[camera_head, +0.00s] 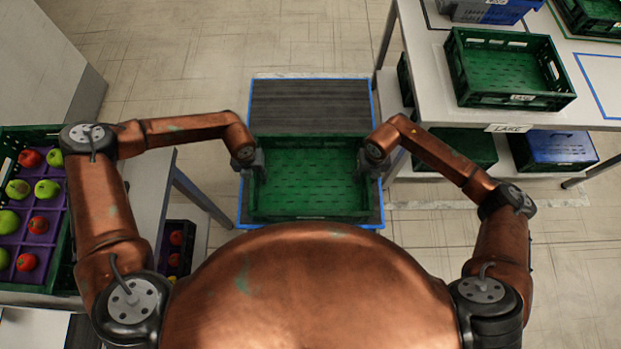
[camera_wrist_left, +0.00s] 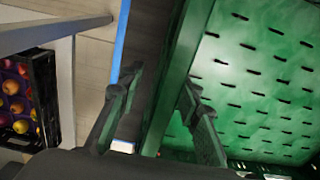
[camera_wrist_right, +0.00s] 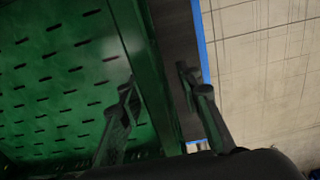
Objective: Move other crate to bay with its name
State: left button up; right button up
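An empty green crate (camera_head: 310,212) sits on a dark, blue-edged conveyor platform (camera_head: 310,100) in front of me. My left gripper (camera_head: 252,170) is at the crate's left wall. In the left wrist view its two fingers (camera_wrist_left: 155,105) stand apart, one on each side of the green wall (camera_wrist_left: 180,75), with gaps beside it. My right gripper (camera_head: 373,168) is at the right wall. In the right wrist view its fingers (camera_wrist_right: 160,95) are also apart, astride the wall (camera_wrist_right: 145,65). No name is readable on this crate.
On the right table (camera_head: 415,60), a labelled green crate (camera_head: 510,100) stands behind a LAKE tag (camera_head: 508,128). An empty blue outline (camera_head: 605,85) is beside it. Blue and green crates are below. A fruit crate (camera_head: 62,230) stands at left.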

pick_arm(q)
jog(key=shift+c, duration=0.4)
pick_arm(e)
jog(key=shift+f, duration=0.1)
jog(key=shift+c, duration=0.4)
pick_arm(q)
grip_shut()
pick_arm(e)
grip_shut()
